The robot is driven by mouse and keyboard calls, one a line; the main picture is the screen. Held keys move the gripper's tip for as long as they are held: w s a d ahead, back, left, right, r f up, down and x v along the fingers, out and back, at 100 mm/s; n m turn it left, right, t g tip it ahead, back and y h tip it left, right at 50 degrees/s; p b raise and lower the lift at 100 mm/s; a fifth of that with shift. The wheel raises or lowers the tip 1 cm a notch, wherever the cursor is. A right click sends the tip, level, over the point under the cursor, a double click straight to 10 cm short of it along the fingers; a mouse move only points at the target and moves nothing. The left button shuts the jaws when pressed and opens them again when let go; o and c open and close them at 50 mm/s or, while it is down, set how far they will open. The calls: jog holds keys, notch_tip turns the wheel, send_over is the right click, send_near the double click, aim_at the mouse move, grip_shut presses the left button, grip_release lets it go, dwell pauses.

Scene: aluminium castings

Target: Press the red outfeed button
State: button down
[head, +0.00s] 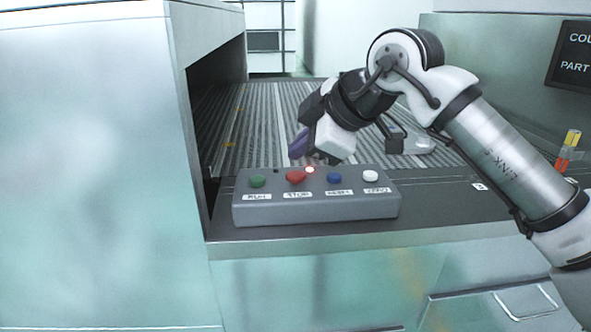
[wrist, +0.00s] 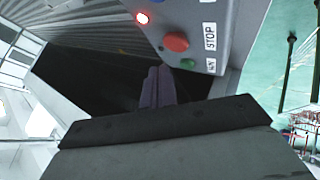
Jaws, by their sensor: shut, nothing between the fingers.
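The grey button box (head: 315,209) stands on the front ledge of the conveyor. Its red button (head: 295,176), labelled STOP, sits between the green button (head: 257,181) and the blue button (head: 334,178). A small red lamp (head: 309,170) glows behind it. My gripper (head: 299,145) is above and behind the red button, apart from it, with its purplish fingers shut and empty. In the wrist view the red button (wrist: 176,42) is beyond the shut fingertips (wrist: 157,75), with the lit lamp (wrist: 142,18) to its left.
A white button (head: 370,176) is at the box's right end. The ribbed conveyor (head: 255,125) runs behind the box, with a metal casting (head: 418,145) on it. A pale cabinet wall (head: 95,180) closes the left side. A dark display (head: 575,55) is at right.

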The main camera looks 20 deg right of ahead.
aim_at(301, 177)
jog(key=shift+r+p, duration=0.95)
jog(key=shift+r, duration=0.95)
jog(key=shift+f, duration=0.1)
